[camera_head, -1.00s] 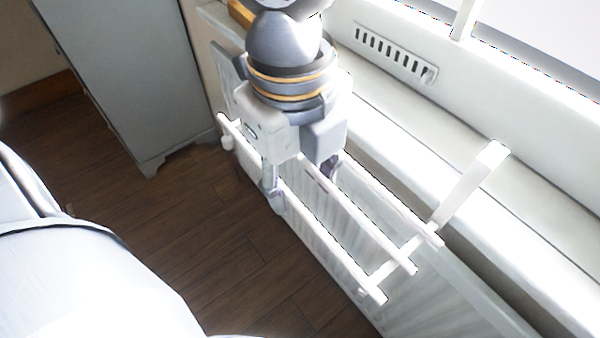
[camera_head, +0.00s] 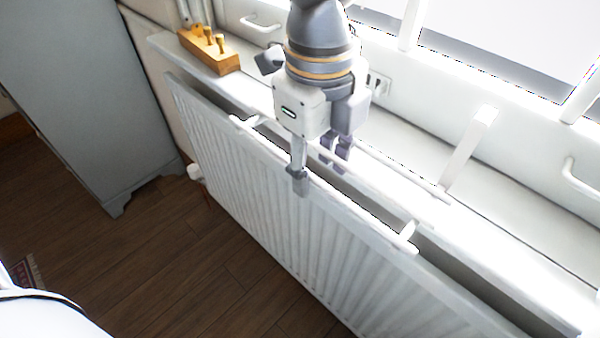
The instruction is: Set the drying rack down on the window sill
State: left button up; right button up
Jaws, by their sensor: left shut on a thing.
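The white drying rack (camera_head: 467,150) has long thin bars and a flat upright arm at its right end. My left gripper (camera_head: 318,170) is shut on its bars near the middle and hides part of them. The white window sill (camera_head: 540,250) runs diagonally behind the radiator. In the picture the front bar lies over the radiator's top edge, while the rear bar and upright arm overlap the sill. I cannot tell whether the rack touches the sill. My right gripper is not in view.
A ribbed white radiator (camera_head: 250,195) stands below the sill. A wooden block with brass pegs (camera_head: 210,52) sits at the sill's left end. A grey cabinet (camera_head: 85,90) stands at the left. The sill's right part looks clear. Window handles (camera_head: 580,178) project behind it.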

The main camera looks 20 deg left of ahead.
pick_arm(q)
jog(key=shift+w+d+f+b, duration=0.15)
jog(key=shift+w+d+f, duration=0.2)
jog(key=shift+w, duration=0.7)
jog(key=shift+w+d+f+b, duration=0.15)
jog(key=shift+w+d, duration=0.25)
jog(key=shift+w, duration=0.6)
jog(key=shift+w+d+f+b, duration=0.1)
jog(key=shift+w+d+f, duration=0.25)
jog(key=shift+w, duration=0.7)
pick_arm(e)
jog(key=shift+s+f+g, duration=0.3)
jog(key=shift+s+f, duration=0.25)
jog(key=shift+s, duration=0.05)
pick_arm(q)
jog(key=o, duration=1.2)
jog(key=shift+r, duration=0.1)
jog(key=r, duration=1.2)
jog(key=shift+s, duration=0.25)
